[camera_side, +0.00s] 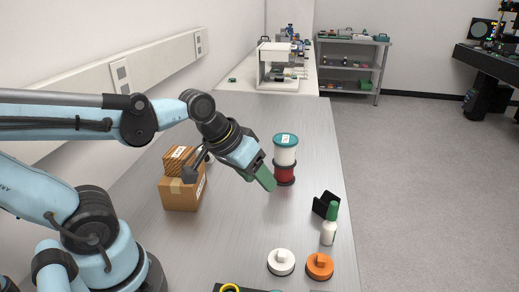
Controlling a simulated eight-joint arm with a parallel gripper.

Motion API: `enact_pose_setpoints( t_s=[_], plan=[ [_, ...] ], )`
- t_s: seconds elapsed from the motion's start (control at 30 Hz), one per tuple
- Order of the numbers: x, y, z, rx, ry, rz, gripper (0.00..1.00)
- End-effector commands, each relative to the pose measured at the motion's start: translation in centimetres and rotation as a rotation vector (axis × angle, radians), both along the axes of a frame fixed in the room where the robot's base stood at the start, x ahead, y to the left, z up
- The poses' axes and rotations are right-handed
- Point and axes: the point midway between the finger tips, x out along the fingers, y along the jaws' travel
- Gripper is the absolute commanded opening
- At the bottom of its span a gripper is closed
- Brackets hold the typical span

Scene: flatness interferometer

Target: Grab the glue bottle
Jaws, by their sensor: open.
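The glue bottle (328,232) is a small white bottle with a green cap. It stands upright near the right edge of the grey table, in front of a black angled holder. My gripper (266,182) is over the middle of the table, to the left of and farther back than the bottle, and apart from it. Green shows at its fingertip end. It is open; the gap between its fingers is hard to make out from this side.
Cardboard boxes (183,192) stand at left. A white knobbed disc (281,263) and an orange one (319,267) lie in front of the bottle. The black holder (323,204) stands behind it.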

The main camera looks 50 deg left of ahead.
Motion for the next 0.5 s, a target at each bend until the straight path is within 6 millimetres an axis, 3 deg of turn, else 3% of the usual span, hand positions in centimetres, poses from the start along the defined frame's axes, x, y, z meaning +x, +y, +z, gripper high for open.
enact_pose_setpoints(
  t_s=[0.5],
  plan=[
    [7.0,-5.6,1.3,-0.757,0.569,0.542,0.52]
  ],
)
